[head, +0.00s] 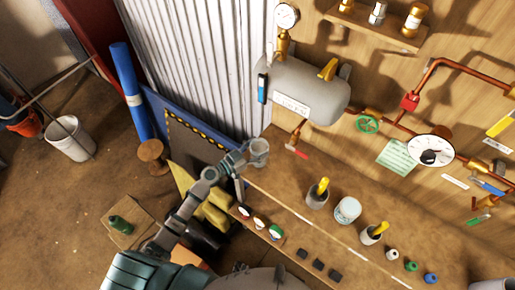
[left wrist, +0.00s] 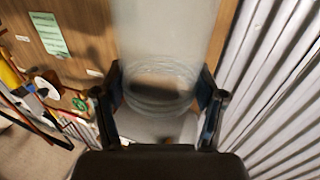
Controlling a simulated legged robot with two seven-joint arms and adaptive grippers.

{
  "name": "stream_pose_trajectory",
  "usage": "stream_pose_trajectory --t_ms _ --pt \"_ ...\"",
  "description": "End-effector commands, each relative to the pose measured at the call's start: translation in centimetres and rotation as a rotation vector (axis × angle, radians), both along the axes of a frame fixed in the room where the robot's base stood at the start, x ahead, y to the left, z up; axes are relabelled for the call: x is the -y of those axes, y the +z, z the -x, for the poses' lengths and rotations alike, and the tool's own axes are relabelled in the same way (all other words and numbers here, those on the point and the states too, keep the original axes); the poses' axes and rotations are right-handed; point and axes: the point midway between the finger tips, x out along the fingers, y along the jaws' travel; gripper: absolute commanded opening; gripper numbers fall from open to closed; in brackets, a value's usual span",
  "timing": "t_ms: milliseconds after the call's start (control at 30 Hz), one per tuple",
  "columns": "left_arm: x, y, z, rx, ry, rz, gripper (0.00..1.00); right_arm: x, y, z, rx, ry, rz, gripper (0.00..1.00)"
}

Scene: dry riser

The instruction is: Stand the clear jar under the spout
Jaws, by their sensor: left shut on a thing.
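The clear jar (head: 260,147) is at the left end of the workbench, left of the spout. My left gripper (head: 243,157) is shut on it. In the left wrist view the clear jar (left wrist: 160,90) sits between the two fingers of my left gripper (left wrist: 160,108), its ringed wall showing. The spout (head: 297,132) is a brass tap with a red lever under the grey tank (head: 302,90). The jar is apart from the spout; I cannot tell whether its base touches the bench. My right gripper is not in view.
The workbench (head: 285,180) has clear wood below the tap. Several small round items (head: 260,223) line the front. A corrugated metal sheet (head: 200,60) rises behind my left arm.

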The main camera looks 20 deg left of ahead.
Motion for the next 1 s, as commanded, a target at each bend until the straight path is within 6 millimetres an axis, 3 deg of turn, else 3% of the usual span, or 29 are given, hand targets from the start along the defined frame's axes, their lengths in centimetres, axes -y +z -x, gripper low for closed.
stream_pose_trajectory --t_ms 300,333,400,733,933,1000 --pt "-0.2 -0.5 0.0 0.001 0.000 0.000 0.12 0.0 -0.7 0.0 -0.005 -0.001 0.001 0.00" --pt "-0.2 -0.4 0.0 0.000 0.000 0.000 0.78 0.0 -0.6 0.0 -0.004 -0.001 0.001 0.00" --pt "-0.2 -0.3 0.0 0.000 0.000 0.000 0.95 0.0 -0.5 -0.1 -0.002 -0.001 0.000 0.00" --pt "-0.1 -0.3 0.0 0.000 0.000 0.000 0.96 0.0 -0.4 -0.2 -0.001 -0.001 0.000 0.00" --pt "-0.3 -0.1 0.2 -0.002 0.001 0.001 0.96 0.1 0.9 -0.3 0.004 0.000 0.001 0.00" --pt "-1.4 -0.8 1.6 -0.001 0.000 -0.003 0.96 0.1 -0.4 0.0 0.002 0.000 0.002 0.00"
